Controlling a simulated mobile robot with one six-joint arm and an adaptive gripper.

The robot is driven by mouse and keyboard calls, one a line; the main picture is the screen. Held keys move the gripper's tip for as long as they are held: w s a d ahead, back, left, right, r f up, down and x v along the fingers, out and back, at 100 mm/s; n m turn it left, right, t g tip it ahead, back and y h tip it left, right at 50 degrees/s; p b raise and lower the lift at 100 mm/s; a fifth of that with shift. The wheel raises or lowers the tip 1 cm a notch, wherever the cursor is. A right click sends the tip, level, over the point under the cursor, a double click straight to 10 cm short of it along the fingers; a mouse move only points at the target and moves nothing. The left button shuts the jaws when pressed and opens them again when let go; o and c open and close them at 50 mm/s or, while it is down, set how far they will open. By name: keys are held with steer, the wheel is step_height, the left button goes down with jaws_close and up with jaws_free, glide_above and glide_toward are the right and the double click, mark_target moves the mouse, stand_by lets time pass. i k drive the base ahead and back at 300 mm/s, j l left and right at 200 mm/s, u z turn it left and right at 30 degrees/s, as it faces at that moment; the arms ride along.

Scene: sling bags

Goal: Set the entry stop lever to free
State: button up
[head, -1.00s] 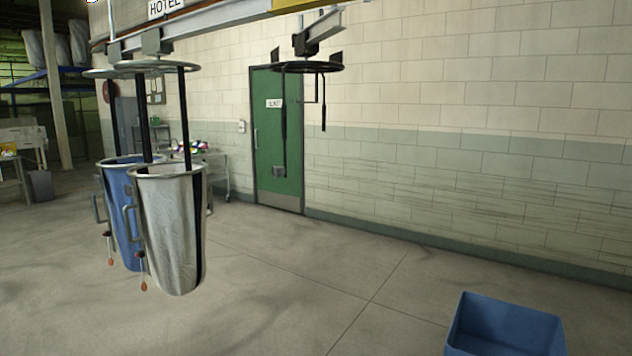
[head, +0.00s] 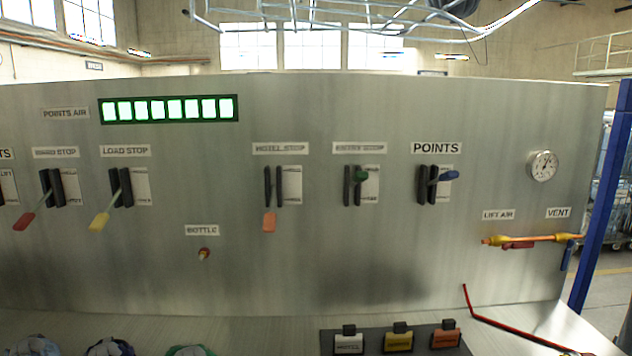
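The entry stop lever (head: 361,175) has a green handle and sits in a dark slotted bracket under a blurred label (head: 359,147) that seems to read ENTRY STOP. Its handle points out toward me near the upper middle of the slot, not hanging down. A small white plate (head: 371,187) beside the slot carries position words too small to read. My gripper is not in view.
On the same grey panel (head: 330,240) are the hotel stop lever (head: 269,220), with its orange handle down, and the points lever (head: 449,175), with its blue handle toward the right. A yellow load stop lever (head: 99,221) hangs down-left. A red bent rod (head: 500,325) lies low right.

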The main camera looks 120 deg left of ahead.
mark_target(361, 176)
steer(key=u, duration=3.6)
